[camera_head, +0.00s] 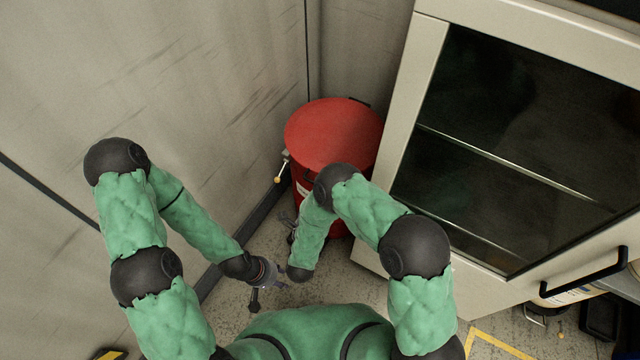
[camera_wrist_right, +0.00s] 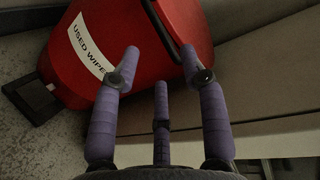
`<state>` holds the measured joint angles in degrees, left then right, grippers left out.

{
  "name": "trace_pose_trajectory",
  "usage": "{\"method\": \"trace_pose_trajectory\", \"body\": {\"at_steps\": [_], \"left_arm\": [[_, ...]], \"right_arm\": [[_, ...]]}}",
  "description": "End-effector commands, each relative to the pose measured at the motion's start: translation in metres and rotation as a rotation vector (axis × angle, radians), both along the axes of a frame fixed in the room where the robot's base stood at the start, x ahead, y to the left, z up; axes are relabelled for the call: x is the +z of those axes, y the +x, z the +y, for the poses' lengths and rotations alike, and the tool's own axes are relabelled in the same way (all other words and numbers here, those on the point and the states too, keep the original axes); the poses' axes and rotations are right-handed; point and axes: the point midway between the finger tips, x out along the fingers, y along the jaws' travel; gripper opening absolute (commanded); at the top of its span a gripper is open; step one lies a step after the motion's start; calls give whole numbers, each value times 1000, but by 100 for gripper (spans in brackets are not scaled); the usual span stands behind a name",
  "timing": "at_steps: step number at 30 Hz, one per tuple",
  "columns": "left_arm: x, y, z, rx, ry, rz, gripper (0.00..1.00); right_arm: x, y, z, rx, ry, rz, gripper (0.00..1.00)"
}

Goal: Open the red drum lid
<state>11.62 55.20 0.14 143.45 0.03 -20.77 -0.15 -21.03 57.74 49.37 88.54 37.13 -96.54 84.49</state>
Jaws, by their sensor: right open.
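The red drum (camera_head: 318,195) stands in the corner, its round red lid (camera_head: 333,132) lying flat and closed on top. In the right wrist view the red drum's side (camera_wrist_right: 165,85) shows a white label reading "USED WIPE", cut off, and a black pedal-like part (camera_wrist_right: 30,98) at its base.
A grey wall (camera_head: 200,90) runs along the left and behind the drum. A pale cabinet with a dark glass door (camera_head: 520,140) stands close on the drum's right. A small lever with a pale knob (camera_head: 279,178) sticks out at the drum's left. Some floor is bare in front.

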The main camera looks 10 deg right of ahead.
Motion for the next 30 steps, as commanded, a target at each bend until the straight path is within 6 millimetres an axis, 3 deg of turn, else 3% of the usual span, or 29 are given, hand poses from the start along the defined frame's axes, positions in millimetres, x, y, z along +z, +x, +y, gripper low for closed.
{"method": "trace_pose_trajectory", "body": {"at_steps": [9,15,29,30], "left_arm": [[-24,0,0,0,0,0,40],[-33,0,0,0,0,0,40],[-35,0,0,0,0,0,40],[-35,0,0,0,0,0,40]], "right_arm": [[-14,54,-14,-2,-1,-1,43],[-18,78,-19,-1,-1,1,43],[-18,89,-21,2,-2,2,43],[-18,89,-21,2,-2,2,32]]}}
